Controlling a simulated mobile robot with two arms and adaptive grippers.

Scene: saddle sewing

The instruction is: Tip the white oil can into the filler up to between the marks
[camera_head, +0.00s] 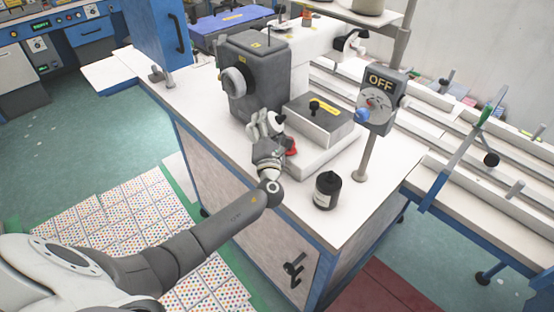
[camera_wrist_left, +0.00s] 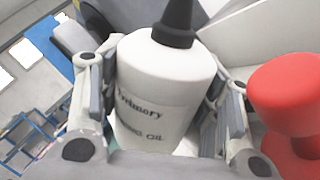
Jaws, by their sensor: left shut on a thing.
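The white oil can (camera_wrist_left: 155,95) with a black cone nozzle (camera_wrist_left: 178,22) stands between the pads of my left gripper (camera_wrist_left: 158,108), which is shut on it. Dark lettering shows on the can's side. In the head view, my left gripper (camera_head: 266,130) is beside the front of the sewing machine (camera_head: 255,75), and the can is mostly hidden by the gripper. I cannot make out the filler or its marks in either view. My right gripper is not in view.
A red knob (camera_head: 291,148) is close to my left gripper and large in the wrist view (camera_wrist_left: 290,95). A post carries an OFF switch box (camera_head: 380,100) on the right.

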